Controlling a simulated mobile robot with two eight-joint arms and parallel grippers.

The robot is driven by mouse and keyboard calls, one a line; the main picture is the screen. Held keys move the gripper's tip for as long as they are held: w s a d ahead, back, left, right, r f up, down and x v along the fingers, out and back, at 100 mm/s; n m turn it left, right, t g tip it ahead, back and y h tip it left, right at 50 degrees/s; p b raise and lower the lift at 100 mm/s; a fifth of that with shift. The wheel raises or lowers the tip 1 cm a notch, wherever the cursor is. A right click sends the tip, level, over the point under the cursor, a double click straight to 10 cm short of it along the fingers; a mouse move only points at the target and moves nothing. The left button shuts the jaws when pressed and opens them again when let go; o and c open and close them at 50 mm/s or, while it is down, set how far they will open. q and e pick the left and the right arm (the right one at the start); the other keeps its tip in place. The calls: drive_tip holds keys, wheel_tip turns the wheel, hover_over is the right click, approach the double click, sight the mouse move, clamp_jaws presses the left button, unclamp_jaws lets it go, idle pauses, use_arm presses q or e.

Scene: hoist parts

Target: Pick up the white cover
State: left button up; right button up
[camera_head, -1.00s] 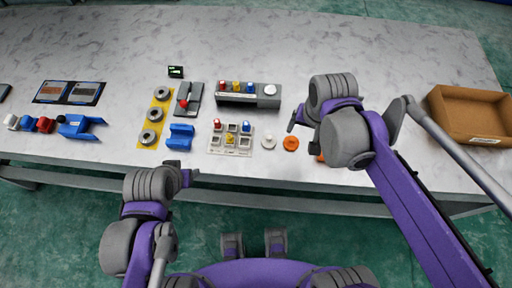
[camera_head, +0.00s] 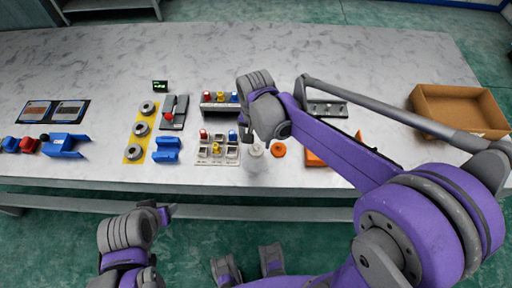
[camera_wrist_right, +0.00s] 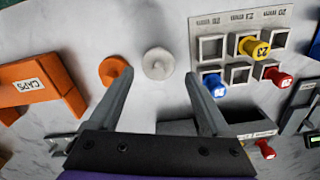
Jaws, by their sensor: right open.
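The white cover (camera_head: 254,152) is a round disc on the table, beside an orange disc (camera_head: 278,149). In the right wrist view the white cover (camera_wrist_right: 157,64) has a small raised centre and lies just past the fingertips, between their lines. My right gripper (camera_wrist_right: 158,76) is open and empty, with one finger on each side of the cover's line. In the head view my right wrist is over the table just above the cover and partly hides that area. My left gripper (camera_head: 167,212) is in front of the table edge, away from the cover; its jaws are too small to read.
A pale tray (camera_wrist_right: 225,52) with square cells holding coloured pegs stands beside the cover. A cardboard box (camera_head: 455,108) is at the right. The table's back is clear.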

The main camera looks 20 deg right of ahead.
sight(256, 144)
wheel_tip(256, 144, down, 4)
drive_tip(key=shift+d+r, duration=0.1)
drive_tip(key=shift+r, duration=0.05)
use_arm(q)
drive_tip(key=shift+f, duration=0.15)
